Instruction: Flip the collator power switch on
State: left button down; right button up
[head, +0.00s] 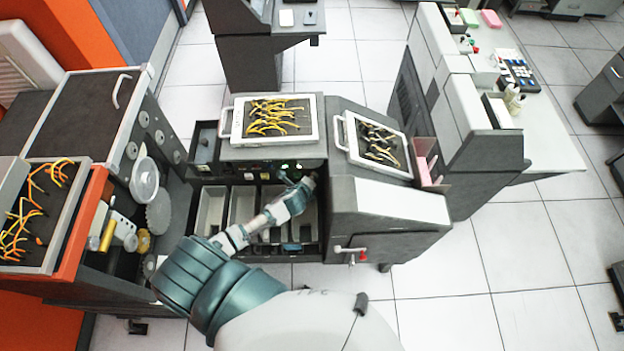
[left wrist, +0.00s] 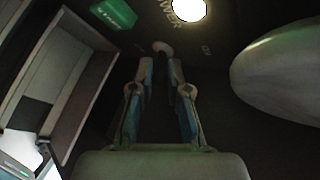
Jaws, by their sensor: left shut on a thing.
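The collator (head: 272,150) stands in the middle of the head view, with a dark front panel above a row of card pockets. My left gripper (head: 306,184) reaches up to the right part of this panel. In the left wrist view, the two fingers of my left gripper (left wrist: 160,78) close around a small lever with a pale rounded tip, the power switch (left wrist: 162,47). The switch base is hidden between the fingers. A bright round lamp (left wrist: 188,9) glows above, beside the partly hidden word POWER. A small label to the right is hard to read. My right gripper is in neither view.
Open card pockets (head: 242,204) lie below the panel, close to my left arm. A grey slanted housing (head: 388,232) stands just right of the gripper. A large rounded grey part (left wrist: 280,65) is close at right in the left wrist view.

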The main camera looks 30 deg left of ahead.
pick_arm(q)
jog(key=shift+w+a+r, duration=0.15)
jog(key=shift+r, duration=0.05)
dwell(0.4)
jog(key=c, duration=1.1)
grip_release()
jog(key=shift+f, duration=0.1)
jog(key=shift+c, duration=0.2)
jog(key=v, duration=1.2)
jog(key=shift+w, duration=0.1)
